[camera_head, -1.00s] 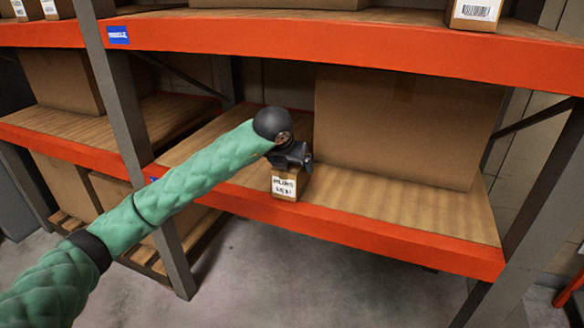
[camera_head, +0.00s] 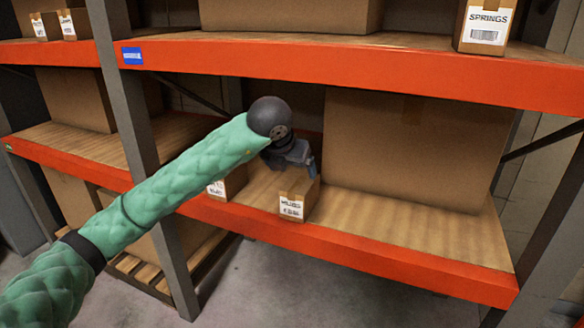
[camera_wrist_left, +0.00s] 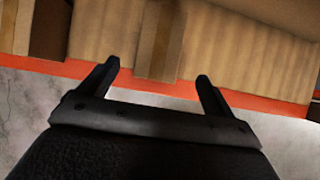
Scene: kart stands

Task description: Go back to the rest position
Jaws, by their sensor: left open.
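My left gripper (camera_head: 297,163) reaches in from the left above the middle shelf, just above a small cardboard box with a white label (camera_head: 292,208). The box stands upright at the shelf's front edge. In the left wrist view my gripper (camera_wrist_left: 155,84) has its two fingers spread wide. The small box (camera_wrist_left: 161,40) shows beyond the gap between them, and nothing is clamped. My wrist hides part of the box's surroundings in the head view. My right gripper is in neither view.
A second small box (camera_head: 232,183) stands left of it, partly behind my arm. A large carton (camera_head: 415,145) fills the shelf behind and to the right. The orange upper beam (camera_head: 350,72) and grey upright (camera_head: 128,110) are close to my arm. The front aisle floor is clear.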

